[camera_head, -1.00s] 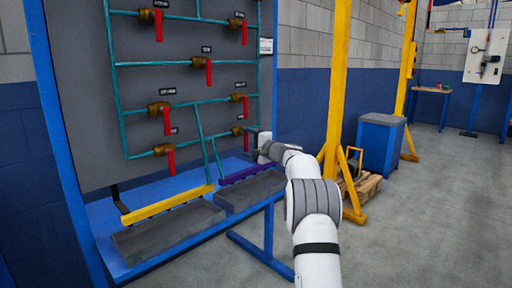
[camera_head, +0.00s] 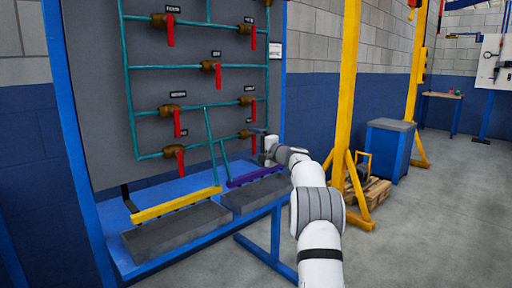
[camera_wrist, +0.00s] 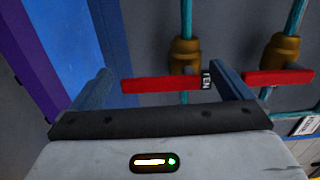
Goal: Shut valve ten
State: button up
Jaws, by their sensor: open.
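My gripper (camera_wrist: 165,82) is open, with one finger on each side of this lever in the wrist view. I cannot tell whether either finger touches it. In the head view my gripper (camera_head: 261,133) is at the lower right valve (camera_head: 245,134), whose red lever (camera_head: 253,144) hangs down and is partly visible.
Another valve (camera_wrist: 281,50) with a red lever (camera_wrist: 279,77) sits close beside the right finger in the wrist view. A purple rail (camera_head: 254,176), a yellow rail (camera_head: 176,204) and grey trays (camera_head: 176,228) lie below the panel. A yellow post (camera_head: 345,90) stands to the right.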

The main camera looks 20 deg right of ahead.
jog(key=shift+s+d, duration=0.1)
jog(key=shift+d, duration=0.05)
jog(key=shift+s+d, duration=0.1)
jog(key=shift+s, duration=0.1)
jog(key=v, duration=0.7)
jog(key=shift+p, duration=0.3)
jog(key=shift+s+r, duration=0.1)
jog(key=shift+s, duration=0.05)
